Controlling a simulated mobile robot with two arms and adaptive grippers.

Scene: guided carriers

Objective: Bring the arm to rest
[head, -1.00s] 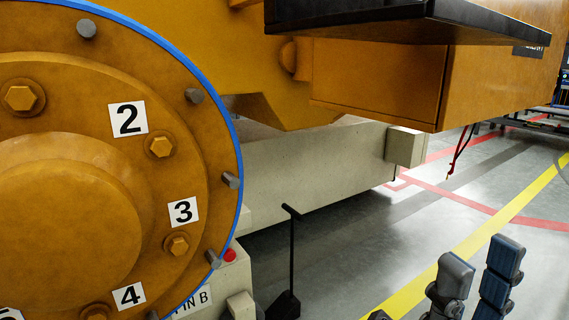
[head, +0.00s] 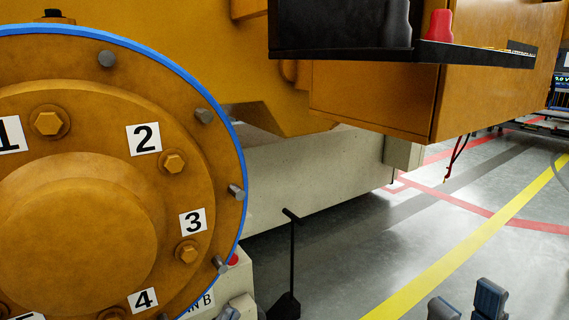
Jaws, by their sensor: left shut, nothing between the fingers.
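My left gripper (head: 228,313) shows only as a small grey-blue tip at the bottom edge, just below and right of the big orange hub. Its fingers are together with nothing between them. My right gripper (head: 465,302) is at the bottom right edge, over the floor. Its two grey-blue fingertips stand apart with an empty gap between them. The arms behind both grippers are out of the picture.
The orange hub (head: 85,225) with numbered bolts and a blue rim fills the left. A black shelf (head: 330,30) carrying a red object (head: 438,24) juts out at the top right. A black post (head: 292,260) stands in the middle. Floor at right is clear.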

